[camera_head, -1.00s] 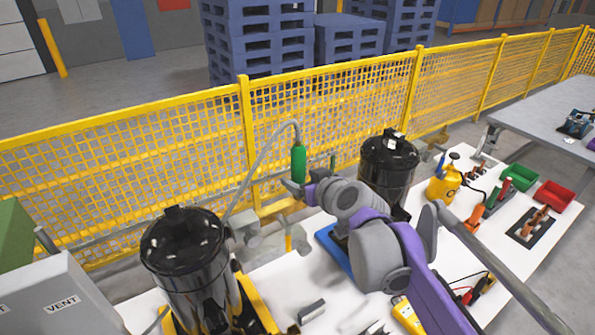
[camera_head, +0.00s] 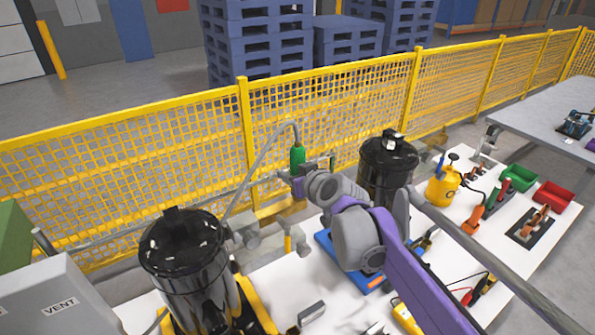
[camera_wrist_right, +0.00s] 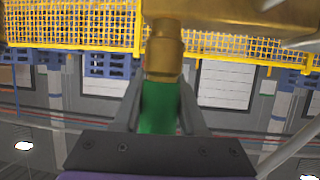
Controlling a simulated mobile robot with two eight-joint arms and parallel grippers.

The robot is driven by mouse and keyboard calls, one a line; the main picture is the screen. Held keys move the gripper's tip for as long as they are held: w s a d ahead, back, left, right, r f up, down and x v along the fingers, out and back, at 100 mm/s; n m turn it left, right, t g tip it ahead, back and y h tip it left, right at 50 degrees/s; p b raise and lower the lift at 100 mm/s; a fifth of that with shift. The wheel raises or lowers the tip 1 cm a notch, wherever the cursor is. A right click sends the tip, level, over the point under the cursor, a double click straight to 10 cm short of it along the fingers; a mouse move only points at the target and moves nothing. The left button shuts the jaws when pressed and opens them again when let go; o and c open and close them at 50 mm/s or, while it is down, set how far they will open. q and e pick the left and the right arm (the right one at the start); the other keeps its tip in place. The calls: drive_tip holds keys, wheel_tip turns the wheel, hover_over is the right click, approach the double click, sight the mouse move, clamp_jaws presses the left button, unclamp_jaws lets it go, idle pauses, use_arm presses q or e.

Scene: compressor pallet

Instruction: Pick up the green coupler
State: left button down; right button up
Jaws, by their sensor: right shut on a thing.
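The green coupler (camera_head: 297,158) hangs upright at the end of a grey hose (camera_head: 262,158) that arches up from behind the table. My right gripper (camera_head: 299,171) is around the lower part of the coupler, with its wrist just to the right and below. In the right wrist view the green body (camera_wrist_right: 158,107) sits between the two fingers of my right gripper (camera_wrist_right: 159,112), which are shut on it. A brass-coloured end (camera_wrist_right: 163,50) of the coupler points away from the palm there. My left gripper is not in view.
Two black compressor tanks stand on the white table, one at left (camera_head: 185,255) and one behind my right arm (camera_head: 388,165). A yellow mesh fence (camera_head: 340,105) runs close behind. A yellow can (camera_head: 443,187), a green bin (camera_head: 518,178) and a red bin (camera_head: 553,195) are at right.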

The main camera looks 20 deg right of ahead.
clamp_jaws()
